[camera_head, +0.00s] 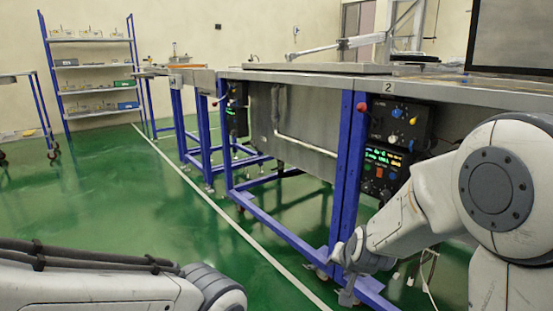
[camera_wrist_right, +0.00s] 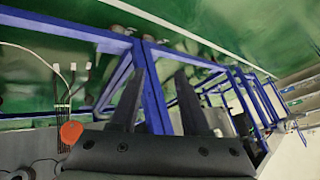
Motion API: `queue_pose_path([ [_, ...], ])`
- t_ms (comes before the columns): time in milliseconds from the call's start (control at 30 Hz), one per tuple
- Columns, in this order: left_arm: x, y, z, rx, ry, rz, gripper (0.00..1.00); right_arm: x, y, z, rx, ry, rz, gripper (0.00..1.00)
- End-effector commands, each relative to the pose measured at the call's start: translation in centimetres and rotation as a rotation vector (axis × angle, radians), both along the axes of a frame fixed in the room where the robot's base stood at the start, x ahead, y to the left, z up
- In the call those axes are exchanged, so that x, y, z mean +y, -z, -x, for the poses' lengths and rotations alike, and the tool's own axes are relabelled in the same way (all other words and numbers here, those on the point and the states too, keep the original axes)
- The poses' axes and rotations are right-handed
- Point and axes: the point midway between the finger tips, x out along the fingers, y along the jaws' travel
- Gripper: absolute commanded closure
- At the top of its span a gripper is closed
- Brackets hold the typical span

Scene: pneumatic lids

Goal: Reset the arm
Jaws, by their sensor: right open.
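My right arm comes in from the right in the head view, bent downward in front of the workbench. Its gripper (camera_head: 347,290) hangs low, close in the picture to a blue leg of the bench. In the right wrist view the two dark fingers of the right gripper (camera_wrist_right: 158,78) stand apart with nothing between them. Blue frame bars and green floor show behind them. My left arm lies across the lower left corner of the head view, and its gripper is out of view.
A metal workbench (camera_head: 300,80) on blue legs runs along the right. Control boxes (camera_head: 393,122) with buttons hang under it near my right arm. A shelf rack (camera_head: 92,67) stands at the back left. Green floor (camera_head: 120,190) is clear on the left.

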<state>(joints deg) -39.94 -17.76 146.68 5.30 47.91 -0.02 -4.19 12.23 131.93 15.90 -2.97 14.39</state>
Motion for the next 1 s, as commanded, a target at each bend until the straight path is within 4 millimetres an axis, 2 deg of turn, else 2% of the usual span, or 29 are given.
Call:
queue_pose_path([
  [33,0.0,0.0,0.0,0.0,0.0,0.0,0.5,-0.4,0.6,2.4,0.06,-0.055,0.037,0.54],
  [100,0.0,0.0,0.0,0.0,0.0,0.0,0.5,-0.7,1.4,5.2,0.134,-0.127,0.075,0.54],
  [300,0.0,0.0,0.0,0.0,0.0,0.0,0.5,-2.0,2.9,11.9,0.307,-0.296,0.172,0.54],
  [467,0.0,0.0,0.0,0.0,0.0,0.0,0.5,-3.1,3.6,16.7,0.425,-0.406,0.233,0.54],
  [767,0.0,-3.6,0.0,0.0,0.0,0.0,0.5,3.0,-1.9,19.7,0.457,-0.626,0.259,0.54],
  [1000,0.0,-6.3,0.0,0.0,0.0,0.0,0.5,7.2,-6.2,23.6,0.485,-0.812,0.281,0.54],
])
